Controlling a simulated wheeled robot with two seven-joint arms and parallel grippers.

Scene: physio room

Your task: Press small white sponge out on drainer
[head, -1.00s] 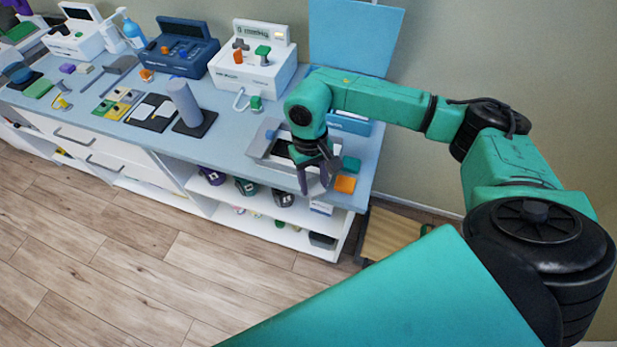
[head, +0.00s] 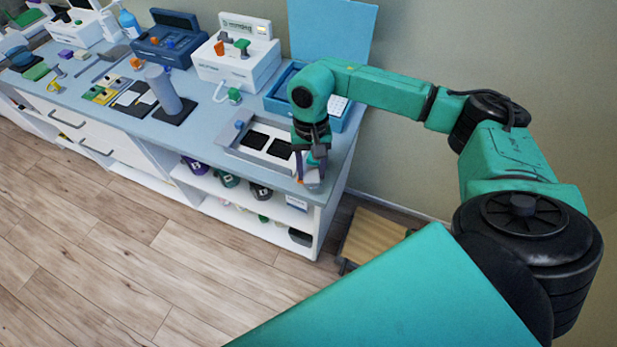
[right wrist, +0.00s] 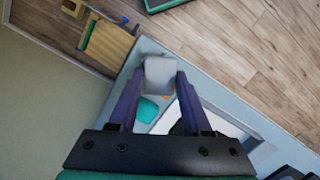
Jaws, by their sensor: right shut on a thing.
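My right gripper (head: 312,180) is at the front right corner of the counter. It is shut on a small whitish block, the small white sponge (right wrist: 160,72), which shows between its fingertips in the right wrist view. In the head view the fingers mostly cover the sponge. The drainer seems to be the pale tray with black panels (head: 231,146), just left of the gripper; part of a pale tray also shows at the right finger in the right wrist view. My left gripper is not in view.
A teal block (right wrist: 148,108) lies on the counter close to the gripper, with a bit of orange beside it. A blue box (head: 277,100) stands behind the tray. A grey cylinder (head: 163,90) stands further left. A wooden-topped stool (head: 375,240) is on the floor at right.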

